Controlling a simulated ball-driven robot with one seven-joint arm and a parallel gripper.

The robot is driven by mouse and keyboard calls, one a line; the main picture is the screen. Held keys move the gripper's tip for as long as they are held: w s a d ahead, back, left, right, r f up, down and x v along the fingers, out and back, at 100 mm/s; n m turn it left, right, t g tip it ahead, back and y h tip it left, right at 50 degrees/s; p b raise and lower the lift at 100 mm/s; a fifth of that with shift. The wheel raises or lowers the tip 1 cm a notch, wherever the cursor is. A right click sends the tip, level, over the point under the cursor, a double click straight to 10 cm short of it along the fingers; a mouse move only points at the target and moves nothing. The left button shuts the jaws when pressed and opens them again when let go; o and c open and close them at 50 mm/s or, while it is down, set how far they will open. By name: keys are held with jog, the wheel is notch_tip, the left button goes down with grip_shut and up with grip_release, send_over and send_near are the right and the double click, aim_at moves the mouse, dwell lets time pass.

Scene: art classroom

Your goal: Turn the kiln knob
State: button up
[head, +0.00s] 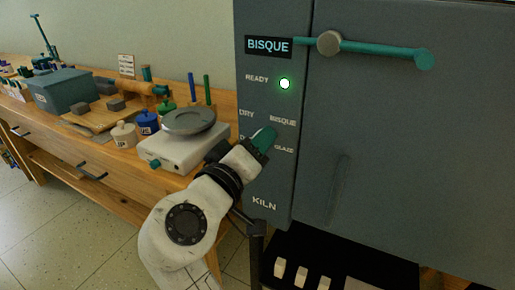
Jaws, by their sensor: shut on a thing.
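The grey kiln (400,140) fills the right side of the head view. Its front panel carries a green lit lamp beside READY, a BISQUE sign above it, and dial labels reading DRY, BISQUE and GLAZE. The teal kiln knob (264,137) sits amid those labels, partly covered by my gripper. My gripper (254,147) reaches up from the lower left and is shut on the knob. The fingertips are small and largely hidden, as is any pointer mark on the knob.
A teal door handle bar (385,48) crosses the kiln's upper front. Left of the kiln, a wooden bench (190,186) holds a scale (180,145), several jars and a teal box (63,91). Small pale blocks (301,275) sit on a dark shelf below. Floor is clear at lower left.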

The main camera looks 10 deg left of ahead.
jog(key=shift+f, duration=0.2)
jog(key=o, duration=1)
jog(key=shift+r, duration=0.15)
jog(key=shift+o, duration=0.2)
jog(key=p+v, duration=0.1)
jog(key=v, duration=0.9)
jog(key=shift+s, duration=0.4)
jog(key=shift+a, duration=0.2)
